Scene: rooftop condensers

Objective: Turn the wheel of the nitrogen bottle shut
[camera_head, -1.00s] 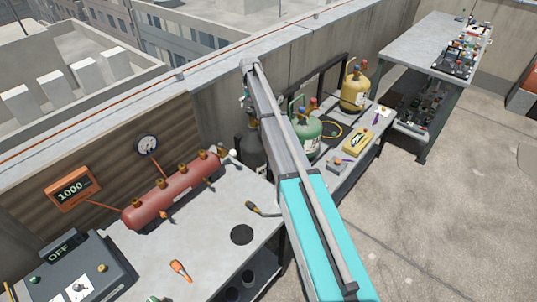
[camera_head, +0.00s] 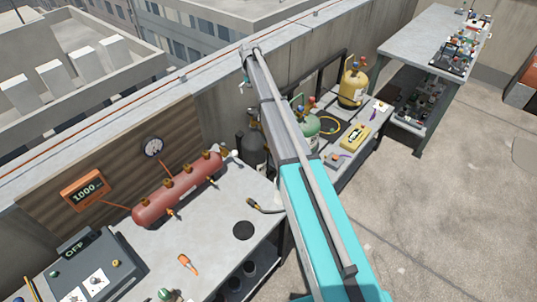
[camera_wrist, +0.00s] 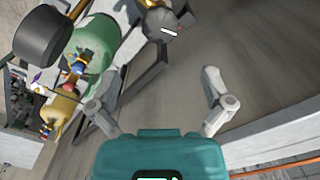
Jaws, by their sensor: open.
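A dark grey bottle (camera_head: 255,152), which I take to be the nitrogen bottle, stands by the wall behind the bench, left of the green cylinder. My arm partly covers it in the head view. In the wrist view a grey rounded top with a white mark (camera_wrist: 165,28) seems to be the same bottle. I cannot make out its wheel clearly. My gripper (camera_wrist: 163,100) is open and empty. Its fingers are spread over bare floor and wall, apart from the bottle, which lies above them in the picture.
A green cylinder (camera_head: 305,127) and a yellow cylinder (camera_head: 353,88) stand on a low bench to the right. A red manifold (camera_head: 180,190) with brass valves lies on the left bench. The concrete parapet (camera_head: 200,95) runs behind. Open floor (camera_head: 440,220) lies right.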

